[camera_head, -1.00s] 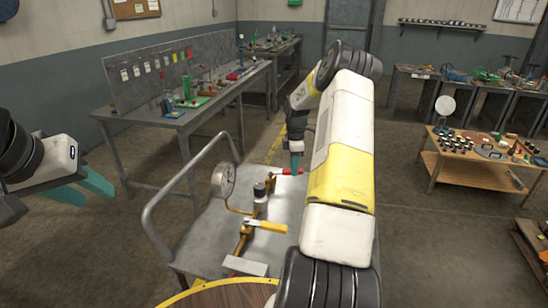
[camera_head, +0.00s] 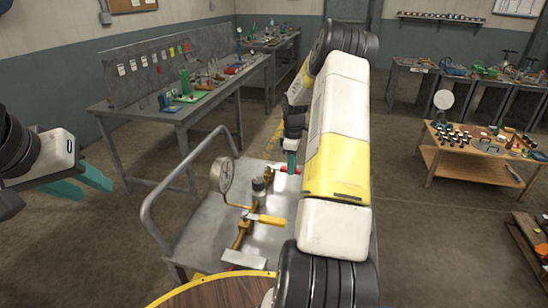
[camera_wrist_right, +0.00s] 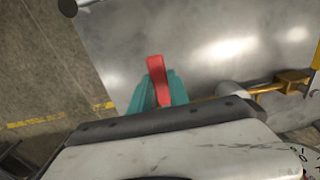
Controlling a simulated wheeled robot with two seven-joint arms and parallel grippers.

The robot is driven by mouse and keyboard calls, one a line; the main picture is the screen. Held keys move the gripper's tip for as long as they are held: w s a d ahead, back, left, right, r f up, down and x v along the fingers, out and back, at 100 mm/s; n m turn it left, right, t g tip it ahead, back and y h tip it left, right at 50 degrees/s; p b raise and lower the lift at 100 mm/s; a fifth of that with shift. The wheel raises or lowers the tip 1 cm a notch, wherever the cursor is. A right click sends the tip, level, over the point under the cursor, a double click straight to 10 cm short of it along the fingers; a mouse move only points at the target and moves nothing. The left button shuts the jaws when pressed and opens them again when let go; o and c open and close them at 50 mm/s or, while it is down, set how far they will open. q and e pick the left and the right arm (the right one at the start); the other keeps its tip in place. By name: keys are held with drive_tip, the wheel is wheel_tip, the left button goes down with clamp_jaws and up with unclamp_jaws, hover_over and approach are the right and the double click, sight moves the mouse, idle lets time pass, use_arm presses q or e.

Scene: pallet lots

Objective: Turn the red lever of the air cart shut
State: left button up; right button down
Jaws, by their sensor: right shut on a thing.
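The air cart (camera_head: 200,235) stands in front of me, with a grey top and a bent tube handle. On it are a round pressure gauge (camera_head: 222,174), brass piping and a yellow lever (camera_head: 266,219). The red lever (camera_head: 281,167) sits at the far side of the piping. My right gripper (camera_head: 292,165) is at the red lever. In the right wrist view, the red lever (camera_wrist_right: 156,72) sticks out between the teal fingers, which are shut on it. My left gripper (camera_head: 85,183) hangs at the left, away from the cart, with its teal fingers apart and empty.
A workbench with a pegboard (camera_head: 180,70) stands behind the cart on the left. A low wooden table (camera_head: 470,165) with small parts is on the right. A round wooden top (camera_head: 215,292) is close in front. The floor right of the cart is clear.

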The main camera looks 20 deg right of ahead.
drive_tip(key=shift+a, duration=0.1)
drive_tip(key=c, duration=1.2)
unclamp_jaws()
drive_tip(key=shift+c, duration=0.2)
wheel_tip(320, 180, up, 8)
drive_tip(key=shift+f, duration=0.1)
